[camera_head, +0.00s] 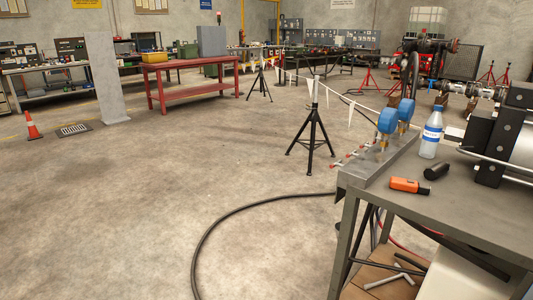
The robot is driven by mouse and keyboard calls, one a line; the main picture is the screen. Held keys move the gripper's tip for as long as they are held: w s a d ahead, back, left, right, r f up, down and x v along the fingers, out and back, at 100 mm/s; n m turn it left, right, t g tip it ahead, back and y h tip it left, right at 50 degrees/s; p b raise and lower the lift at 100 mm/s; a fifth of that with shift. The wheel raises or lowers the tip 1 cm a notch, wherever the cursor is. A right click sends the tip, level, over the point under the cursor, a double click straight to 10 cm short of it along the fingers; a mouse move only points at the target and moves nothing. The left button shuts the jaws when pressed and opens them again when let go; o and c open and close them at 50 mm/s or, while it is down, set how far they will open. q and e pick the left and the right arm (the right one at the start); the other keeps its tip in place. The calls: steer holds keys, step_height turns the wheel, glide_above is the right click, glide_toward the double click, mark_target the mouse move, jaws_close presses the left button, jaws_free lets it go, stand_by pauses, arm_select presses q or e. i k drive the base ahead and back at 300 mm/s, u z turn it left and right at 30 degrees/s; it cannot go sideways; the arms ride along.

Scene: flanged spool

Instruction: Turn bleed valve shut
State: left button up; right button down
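Several small valves with red handles (350,155) sit in a row along the left edge of a grey metal workbench (460,205) at the right. Neither of my grippers is in view, and nothing touches the valves.
On the bench are a water bottle (431,134), an orange tool (408,186), a black cylinder (437,171) and a large black machine (493,148). The left floor is open.

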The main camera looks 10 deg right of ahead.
mark_target(338, 162)
steer(key=u, duration=0.3)
steer(key=i, duration=0.85)
steer(key=z, duration=0.75)
steer(key=i, duration=0.8)
steer(key=z, duration=0.8)
steer(key=k, duration=0.5)
steer(key=u, duration=2.15)
steer(key=i, duration=1.35)
steer(key=z, duration=2.2)
